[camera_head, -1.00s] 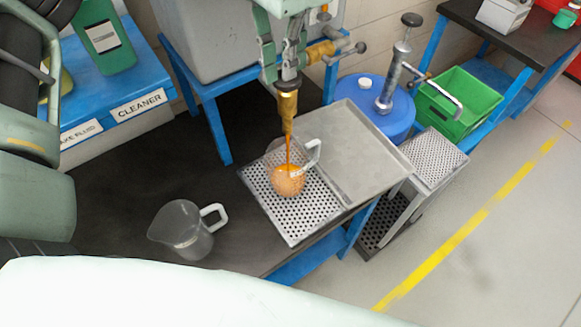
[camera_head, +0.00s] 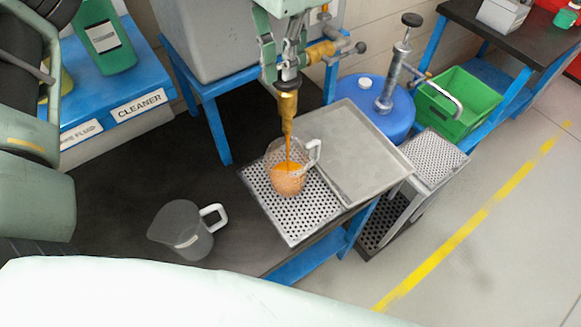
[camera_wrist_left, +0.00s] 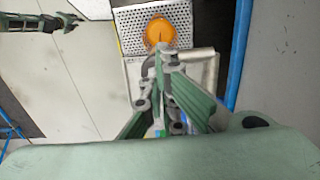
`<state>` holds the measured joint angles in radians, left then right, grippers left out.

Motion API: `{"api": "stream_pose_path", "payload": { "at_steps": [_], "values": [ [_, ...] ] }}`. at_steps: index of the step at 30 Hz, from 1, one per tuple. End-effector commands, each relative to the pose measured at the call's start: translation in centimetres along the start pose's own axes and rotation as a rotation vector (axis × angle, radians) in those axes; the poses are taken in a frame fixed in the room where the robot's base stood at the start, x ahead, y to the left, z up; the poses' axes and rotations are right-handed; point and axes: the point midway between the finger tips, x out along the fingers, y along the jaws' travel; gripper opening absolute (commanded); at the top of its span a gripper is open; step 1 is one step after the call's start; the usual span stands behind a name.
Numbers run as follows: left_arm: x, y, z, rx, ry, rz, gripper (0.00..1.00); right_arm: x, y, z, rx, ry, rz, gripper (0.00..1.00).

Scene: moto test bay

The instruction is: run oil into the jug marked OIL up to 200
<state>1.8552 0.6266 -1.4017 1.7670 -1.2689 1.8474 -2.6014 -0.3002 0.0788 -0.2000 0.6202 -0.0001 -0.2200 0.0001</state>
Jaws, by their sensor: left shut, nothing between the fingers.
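A clear jug (camera_head: 286,182) with a white handle stands upright on the perforated drip grate (camera_head: 303,222), under a brass tap (camera_head: 287,103). A thin stream of orange-brown oil (camera_head: 289,150) runs from the tap into it. Oil fills the jug's lower part; its marks and lettering are too small to read. My left gripper (camera_head: 284,62) is shut and empty at the tap, just above the brass spout. The left wrist view shows its fingers (camera_wrist_left: 167,95) and the oil in the jug (camera_wrist_left: 159,32) from above. What seems my right gripper (camera_wrist_left: 68,21) shows at that view's top left; its jaws are unclear.
A second, empty clear jug (camera_head: 184,232) stands on the dark bench. A bare metal tray (camera_head: 350,150) adjoins the grate. A blue drum (camera_head: 368,98) with a pump and a green crate (camera_head: 457,105) are behind right. A blue shelf (camera_head: 150,80) holds bottles at left.

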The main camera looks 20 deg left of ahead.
Motion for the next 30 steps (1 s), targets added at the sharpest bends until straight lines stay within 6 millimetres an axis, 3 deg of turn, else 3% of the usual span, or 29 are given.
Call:
{"api": "stream_pose_path", "payload": {
  "at_steps": [14,30],
  "values": [
    [-4.9,0.0,0.0,0.000,-0.001,0.000,0.00,-3.6,0.1,-0.3,0.000,0.000,0.000,0.30],
    [-5.0,0.0,0.0,0.000,0.000,0.000,0.00,-3.5,0.1,-0.3,0.000,0.000,0.001,0.30]
  ]
}}
